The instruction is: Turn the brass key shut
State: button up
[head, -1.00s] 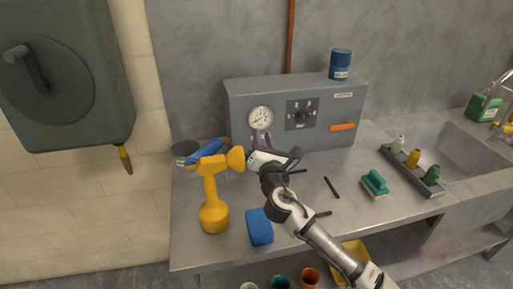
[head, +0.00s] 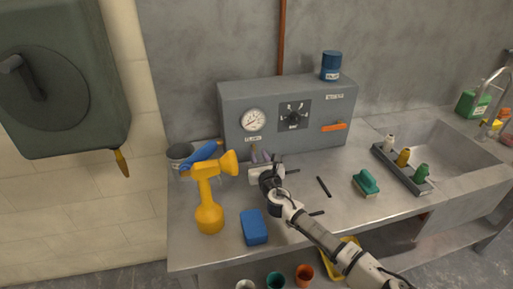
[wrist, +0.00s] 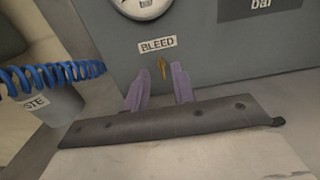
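The brass key (wrist: 163,67) shows in the wrist view as a small upright brass piece on the grey panel, just below the BLEED label (wrist: 158,45). The fingertips look level with or just below the key; I cannot tell the gap to the panel. In the head view my gripper (head: 262,156) is low in front of the grey box.
The grey box (head: 230,108) carries a gauge (head: 252,120), a dial (head: 293,114) and an orange handle (head: 334,127). A yellow spray bottle (head: 208,200) stands close left of my gripper, with a blue block (head: 254,228) nearby. A green-handled brush (head: 366,184) lies right.

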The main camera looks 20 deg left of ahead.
aim_at(254, 147)
jog(key=shift+x, duration=1.75)
jog(key=shift+c, duration=0.3)
grip_shut()
